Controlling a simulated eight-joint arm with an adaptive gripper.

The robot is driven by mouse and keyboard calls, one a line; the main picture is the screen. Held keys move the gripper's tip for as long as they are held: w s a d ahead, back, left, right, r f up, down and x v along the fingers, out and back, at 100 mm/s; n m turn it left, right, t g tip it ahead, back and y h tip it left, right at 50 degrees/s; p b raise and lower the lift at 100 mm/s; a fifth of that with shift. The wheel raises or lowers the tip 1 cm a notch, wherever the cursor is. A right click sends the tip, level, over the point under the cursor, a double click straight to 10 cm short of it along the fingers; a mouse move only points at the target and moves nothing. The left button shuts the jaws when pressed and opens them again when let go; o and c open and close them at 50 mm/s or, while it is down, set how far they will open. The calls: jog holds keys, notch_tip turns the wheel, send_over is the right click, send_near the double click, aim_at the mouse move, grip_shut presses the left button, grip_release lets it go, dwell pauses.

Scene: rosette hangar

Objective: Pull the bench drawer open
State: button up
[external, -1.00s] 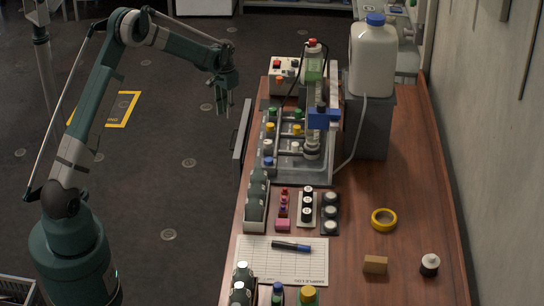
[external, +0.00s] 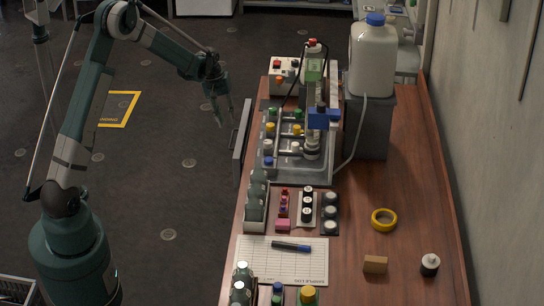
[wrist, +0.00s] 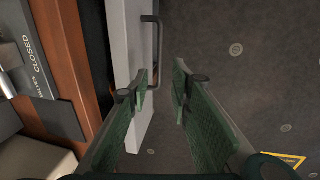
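The bench drawer shows as a pale grey front panel (external: 241,142) on the left side of the wooden bench. In the wrist view the drawer front (wrist: 129,40) stands upright left of centre, with a dark strip between it and the brown bench edge. A dark bar handle (wrist: 157,50) sticks out from its right face. My gripper (external: 226,122) hangs just left of the drawer front, pointing down. In the wrist view my gripper (wrist: 162,88) is open. Its two green fingers are apart, with the handle ahead between their lines; no contact shows.
The bench top (external: 400,190) carries a metal tray (external: 300,175) with vials, a large white jug (external: 373,60), bottles and a paper sheet (external: 300,262) near its left edge. The floor left of the drawer is clear, with a yellow marking (external: 128,110).

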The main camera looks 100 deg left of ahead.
jog(key=shift+f, duration=0.15)
jog(key=shift+w+f+b, duration=0.25)
jog(key=shift+f, duration=1)
jog(key=shift+w+f+b, duration=0.2)
jog(key=shift+w+f, duration=0.05)
jog(key=shift+f, duration=0.95)
jog(key=shift+w+f+b, duration=0.25)
jog(key=shift+f, duration=1)
grip_shut()
